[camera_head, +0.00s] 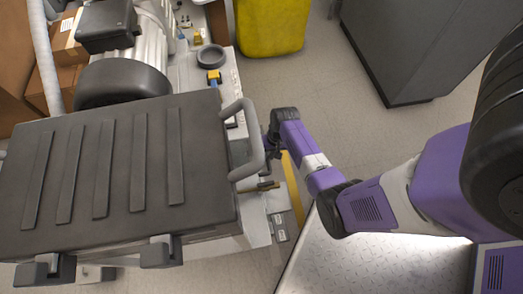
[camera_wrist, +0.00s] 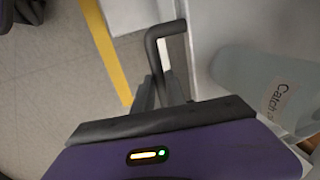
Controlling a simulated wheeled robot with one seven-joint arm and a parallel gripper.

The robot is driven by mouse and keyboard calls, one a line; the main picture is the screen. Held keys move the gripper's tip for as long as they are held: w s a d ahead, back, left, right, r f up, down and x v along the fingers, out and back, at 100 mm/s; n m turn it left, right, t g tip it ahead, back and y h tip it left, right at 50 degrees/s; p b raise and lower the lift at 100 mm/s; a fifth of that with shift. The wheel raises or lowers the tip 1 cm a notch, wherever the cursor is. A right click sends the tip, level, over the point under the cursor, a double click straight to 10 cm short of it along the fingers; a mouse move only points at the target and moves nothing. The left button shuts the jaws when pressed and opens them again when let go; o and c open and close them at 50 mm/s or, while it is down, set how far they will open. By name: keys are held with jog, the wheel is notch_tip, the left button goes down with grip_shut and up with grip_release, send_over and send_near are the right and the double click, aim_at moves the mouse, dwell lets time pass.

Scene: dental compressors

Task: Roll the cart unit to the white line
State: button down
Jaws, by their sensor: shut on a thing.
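The cart unit has a dark ribbed top (camera_head: 120,165) and fills the left of the head view. A grey U-shaped handle (camera_head: 259,140) stands out from its right side. My gripper (camera_head: 271,150) is at this handle, with my purple arm reaching in from the right. In the wrist view, the fingers of my gripper (camera_wrist: 165,92) are shut on the dark handle bar (camera_wrist: 165,32). The exact contact is partly hidden by the gripper body. I cannot make out a white line on the floor in either view.
A yellow floor stripe (camera_wrist: 106,50) runs beside the cart. A yellow bin (camera_head: 271,27) and a dark grey cabinet (camera_head: 415,45) stand at the back. Cardboard boxes (camera_head: 68,80) are at the left. A pale labelled container (camera_wrist: 262,80) is near the handle. Floor between bin and cabinet is clear.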

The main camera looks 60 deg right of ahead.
jog(key=shift+s+d, duration=0.45)
jog(key=shift+s, duration=0.25)
jog(key=c, duration=1.4)
grip_release()
jog(key=shift+w, duration=0.1)
jog(key=shift+o, duration=0.2)
notch_tip(320, 180, up, 8)
jog(key=s+p, duration=0.1)
jog(key=p, duration=0.3)
jog(key=shift+d+f, duration=0.2)
jog(key=shift+d, duration=0.2)
